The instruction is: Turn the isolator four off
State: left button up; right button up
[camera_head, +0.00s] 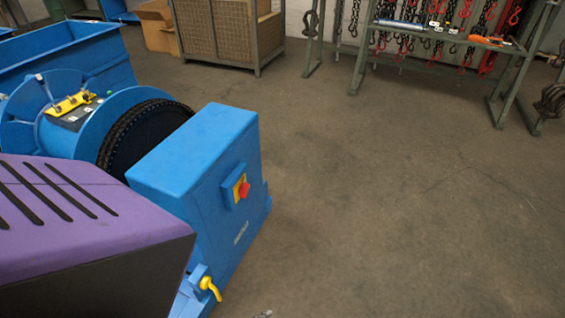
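A red rotary knob (243,189) sits on a yellow plate on a small blue switch box (230,194), fixed to the side of a large blue housing (190,150). It looks like an isolator, but no number on it is readable and the knob's exact position is too small to tell. A yellow lever handle (210,288) is mounted low on the same blue machine. Neither of my grippers can be made out. A tiny grey piece (263,314) shows at the bottom edge, too little to identify.
A purple slotted cover (90,215) fills the lower left. Behind the housing are a black chain wheel (145,138) and a blue drum (62,140). Green racks with hanging chains (440,35) and a wire-sided crate (228,38) stand behind. The floor (400,200) to the right is clear.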

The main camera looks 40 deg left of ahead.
aim_at(244, 189)
jog(key=i+u, duration=0.2)
jog(key=i, duration=0.3)
jog(key=i+l+u, duration=0.2)
jog(key=i, duration=0.25)
jog(key=i+l+u, duration=0.2)
jog(key=i, duration=0.3)
jog(key=i+l+u, duration=0.15)
jog(key=u, duration=0.35)
jog(key=i+l+u, duration=0.3)
jog(key=u, duration=0.2)
jog(key=i+l+u, duration=0.15)
jog(key=l+u, duration=0.15)
jog(key=u, duration=0.15)
jog(key=i+l+u, duration=0.1)
jog(key=l+u, duration=0.7)
jog(key=u, duration=0.2)
jog(key=l+u, duration=0.45)
jog(key=l, duration=0.25)
